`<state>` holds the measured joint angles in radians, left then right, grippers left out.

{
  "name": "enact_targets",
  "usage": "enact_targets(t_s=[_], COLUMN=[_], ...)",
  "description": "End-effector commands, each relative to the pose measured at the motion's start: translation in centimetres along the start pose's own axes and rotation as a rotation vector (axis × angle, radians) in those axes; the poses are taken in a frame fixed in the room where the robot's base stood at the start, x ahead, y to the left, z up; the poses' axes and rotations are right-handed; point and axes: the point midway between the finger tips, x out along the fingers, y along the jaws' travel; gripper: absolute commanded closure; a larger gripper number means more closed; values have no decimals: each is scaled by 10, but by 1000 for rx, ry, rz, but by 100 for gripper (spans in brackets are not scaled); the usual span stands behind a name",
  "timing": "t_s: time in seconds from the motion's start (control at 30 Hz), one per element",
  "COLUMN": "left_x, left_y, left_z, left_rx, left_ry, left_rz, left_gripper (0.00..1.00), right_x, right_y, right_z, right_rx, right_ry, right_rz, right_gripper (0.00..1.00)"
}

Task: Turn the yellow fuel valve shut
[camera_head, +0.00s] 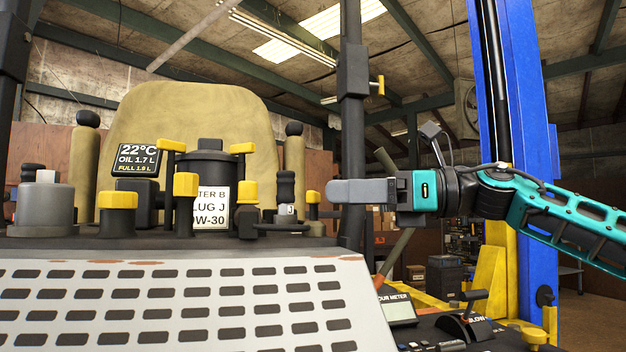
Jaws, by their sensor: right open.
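My right gripper (332,191) reaches in from the right with its grey fingers pointing left, seen edge-on. It is open, and nothing shows between the fingers. Several yellow-topped parts stand on the mower's rear deck, and I cannot tell which is the fuel valve. A small yellow knob (313,198) is closest to the fingertips, just left of them; whether they touch is unclear. Other yellow parts are a wide cap (118,200), a tall block (186,186), a squat knob (248,194) and a T-handle (172,146). My left gripper is not in view.
A black canister (207,166) with a white label and a small display (138,158) stand before the tan seat (200,105). A black post (351,120) rises behind my gripper. The slotted grey cover (180,300) fills the front. A blue lift column (530,150) stands right.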

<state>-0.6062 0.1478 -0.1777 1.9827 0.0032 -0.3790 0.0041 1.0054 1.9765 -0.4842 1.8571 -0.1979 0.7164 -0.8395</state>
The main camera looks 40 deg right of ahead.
Motion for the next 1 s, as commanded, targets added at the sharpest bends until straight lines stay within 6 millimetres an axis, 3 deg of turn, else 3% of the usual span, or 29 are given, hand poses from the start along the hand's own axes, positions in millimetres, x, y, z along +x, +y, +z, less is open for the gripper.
enact_targets(t_s=[0.1,0.3,0.73,1.0], left_x=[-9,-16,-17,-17], left_y=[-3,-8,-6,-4], left_z=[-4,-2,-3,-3], left_rx=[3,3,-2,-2], left_ry=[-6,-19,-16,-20], left_rz=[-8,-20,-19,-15], left_gripper=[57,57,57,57], right_x=[23,44,52,52], right_y=[0,0,0,0], right_z=[4,2,0,1], right_rx=[3,2,0,0], right_ry=[2,1,-2,-2], right_rz=[3,2,0,0], right_gripper=[13,13,13,37])
